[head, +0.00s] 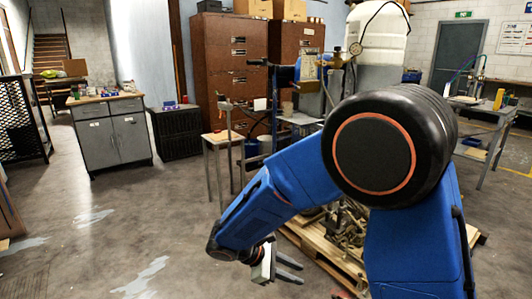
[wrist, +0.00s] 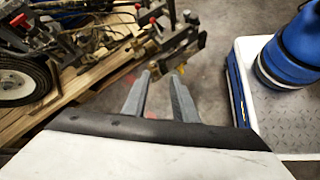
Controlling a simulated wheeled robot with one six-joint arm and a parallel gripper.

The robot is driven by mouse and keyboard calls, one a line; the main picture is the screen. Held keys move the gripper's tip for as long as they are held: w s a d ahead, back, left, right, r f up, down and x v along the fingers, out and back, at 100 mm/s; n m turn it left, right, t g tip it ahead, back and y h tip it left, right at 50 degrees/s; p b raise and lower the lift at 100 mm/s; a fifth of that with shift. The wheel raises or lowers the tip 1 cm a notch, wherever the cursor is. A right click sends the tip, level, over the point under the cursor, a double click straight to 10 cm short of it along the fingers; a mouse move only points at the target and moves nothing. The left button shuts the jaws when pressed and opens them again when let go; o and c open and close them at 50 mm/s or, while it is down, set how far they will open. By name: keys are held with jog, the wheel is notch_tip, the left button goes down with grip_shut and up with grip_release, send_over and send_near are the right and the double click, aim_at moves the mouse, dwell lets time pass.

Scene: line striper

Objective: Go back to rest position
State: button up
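My gripper (head: 289,269) shows in the head view at the end of my blue arm, low in front of me and beside the wooden pallet (head: 322,254). In the wrist view its two grey fingers (wrist: 161,85) stand apart with nothing seen between them, only floor and machine parts beyond. The line striper (wrist: 85,40), with a small wheel, red knobs and metal linkages, rests on the pallet at the left of the wrist view. My arm hides much of it in the head view.
A grey cabinet (head: 113,138) stands at the left, with a black crate (head: 177,132) beside it. A small wooden-topped table (head: 222,138) and brown drawer cabinets (head: 229,65) stand behind. A workbench (head: 486,110) is at the right. The floor (head: 100,220) at front left is clear, with pale patches.

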jog(key=s+d+r+m+t+y, duration=0.1)
jog(key=s+d+r+m+y, duration=0.4)
jog(key=s+d, duration=0.5)
jog(key=s+d+r+m+t+y, duration=0.1)
jog(key=s+d+r+m+y, duration=0.3)
jog(key=s+d+r+m, duration=0.5)
jog(key=shift+s+d+r+m+t+y, duration=0.2)
jog(key=shift+s+d+m+t+y, duration=0.2)
jog(key=shift+s+d+m, duration=0.45)
